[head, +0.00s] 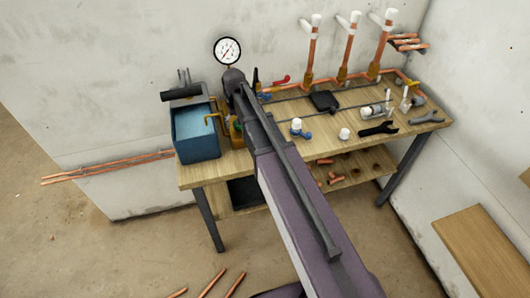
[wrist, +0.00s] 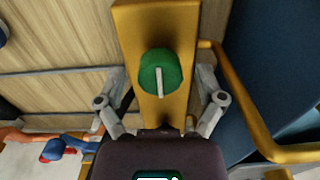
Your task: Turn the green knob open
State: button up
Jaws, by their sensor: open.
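The green knob (wrist: 160,70) shows in the wrist view, on the face of an upright yellow-brass block (wrist: 178,18). A pale bar on the knob runs nearly up and down in that picture. My gripper (wrist: 162,78) is open, with one finger on each side of the block and the knob between them. No contact with the knob is visible. In the head view, my arm reaches over the workbench and hides the knob. Part of the brass-coloured fitting (head: 236,132) shows beside the arm.
A blue box (head: 195,135) stands close by on the left of the wooden bench (head: 225,168); it also shows in the wrist view (wrist: 262,75). A bent brass pipe (wrist: 245,100) runs close to the right finger. A gauge (head: 228,51), copper pipes (head: 348,52) and loose fittings are around.

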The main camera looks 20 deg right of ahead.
jog(key=m, duration=0.4)
notch_tip(320, 180, up, 14)
jog(key=p, duration=1.4)
jog(key=s+d+f+n+b, duration=0.2)
jog(key=s+f+b, duration=0.3)
jog(key=s, duration=0.4)
jog(key=s+d+f+n+b, duration=0.2)
jog(key=s+f+b, duration=0.4)
jog(key=s, duration=0.3)
jog(key=shift+s+d, duration=0.35)
jog(key=shift+d, duration=0.05)
